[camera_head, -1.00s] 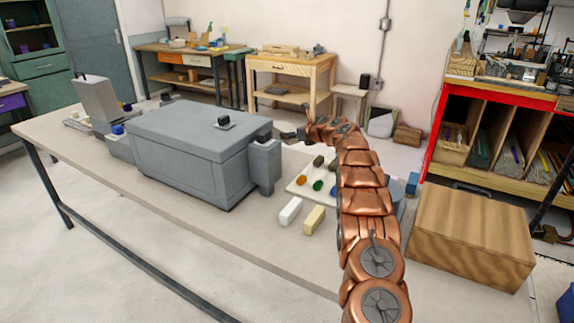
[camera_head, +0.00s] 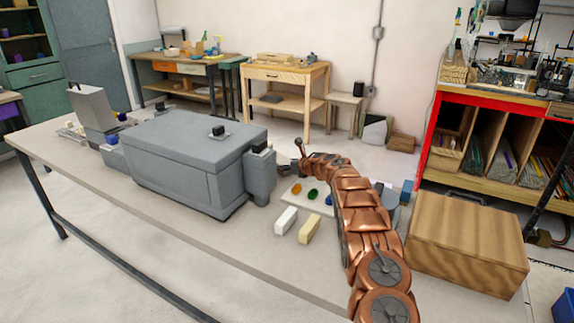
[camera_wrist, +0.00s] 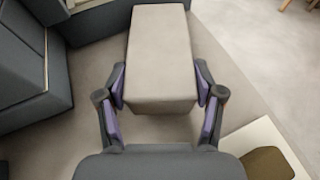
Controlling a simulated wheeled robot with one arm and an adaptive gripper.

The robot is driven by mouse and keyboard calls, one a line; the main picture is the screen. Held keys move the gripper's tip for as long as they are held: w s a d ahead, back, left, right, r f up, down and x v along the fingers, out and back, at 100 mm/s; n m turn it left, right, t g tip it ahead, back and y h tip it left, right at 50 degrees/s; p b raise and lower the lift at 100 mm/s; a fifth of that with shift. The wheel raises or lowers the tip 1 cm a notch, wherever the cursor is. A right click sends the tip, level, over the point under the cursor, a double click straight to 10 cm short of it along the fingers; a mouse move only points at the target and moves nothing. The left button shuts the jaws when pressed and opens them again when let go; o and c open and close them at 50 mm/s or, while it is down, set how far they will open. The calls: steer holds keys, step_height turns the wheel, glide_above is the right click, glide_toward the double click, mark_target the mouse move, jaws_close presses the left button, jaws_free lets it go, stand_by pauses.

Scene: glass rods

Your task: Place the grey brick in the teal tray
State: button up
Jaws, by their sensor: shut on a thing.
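In the wrist view, my gripper (camera_wrist: 160,88) is shut on the grey brick (camera_wrist: 160,55), with a purple-padded finger on each side. The brick looks pale grey and its far end points away from me. In the head view, my copper arm reaches to the right side of the large grey machine, and the brick cannot be made out there. I cannot pick out a teal tray for certain. A bluish-grey surface (camera_head: 393,216) shows partly behind my arm on the right of the table.
The grey machine (camera_head: 185,160) stands close left of my gripper. A white board (camera_head: 291,196) with coloured pieces lies near my arm; its corner shows in the wrist view (camera_wrist: 256,138). A white block (camera_head: 286,220) and a cream block (camera_head: 310,229) lie in front. A wooden box (camera_head: 466,240) stands right.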

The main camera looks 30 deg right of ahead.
steer(key=shift+d, duration=0.1)
steer(key=o, duration=1.6)
steer(key=shift+r, duration=0.15)
steer(key=shift+b+v, duration=0.6)
steer(key=shift+v, duration=0.35)
steer(key=shift+b+v, duration=0.8)
steer(key=shift+v, duration=0.85)
steer(key=shift+s+b, duration=0.3)
steer(key=shift+s, duration=0.25)
steer(key=shift+s+d+r, duration=0.1)
steer(key=shift+s+r, duration=0.3)
steer(key=shift+s, duration=0.05)
